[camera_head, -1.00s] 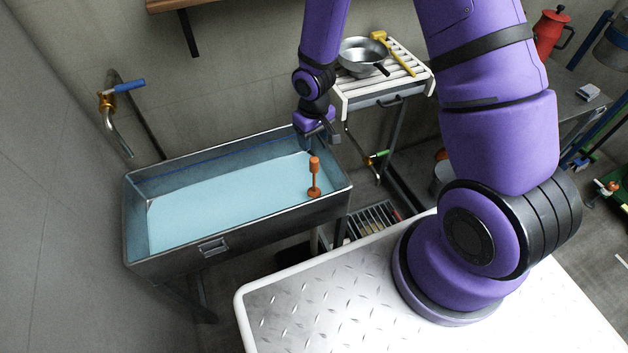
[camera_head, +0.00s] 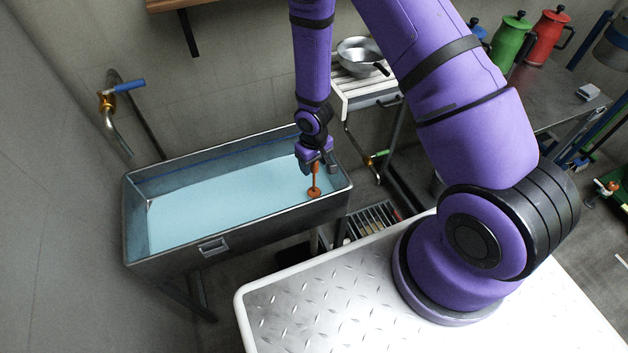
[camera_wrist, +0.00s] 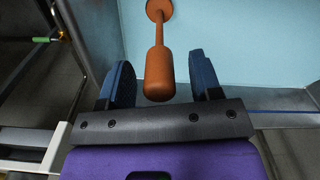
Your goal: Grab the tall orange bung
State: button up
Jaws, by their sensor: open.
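The tall orange bung (camera_head: 314,185) stands upright in the right part of the tank (camera_head: 213,249), in the blue liquid. In the wrist view the bung (camera_wrist: 159,70) shows its thick handle, thin stem and round base. My gripper (camera_head: 318,169) is open and empty at the top of the bung in the head view. In the wrist view my gripper (camera_wrist: 160,80) has its two dark blue fingers on either side of the handle's end, with a gap showing at each side. The handle top is partly hidden by my gripper in the head view.
The tank's right wall and rim (camera_head: 343,180) stand close beside the bung. A white slatted rack (camera_head: 362,93) with a metal pan (camera_head: 358,56) stands behind. A tap with a blue handle (camera_head: 129,86) is at the left wall. The liquid's left part is clear.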

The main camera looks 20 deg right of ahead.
jog(key=shift+f, duration=0.6)
jog(key=shift+c, duration=0.4)
grip_shut()
jog(key=shift+r, duration=0.15)
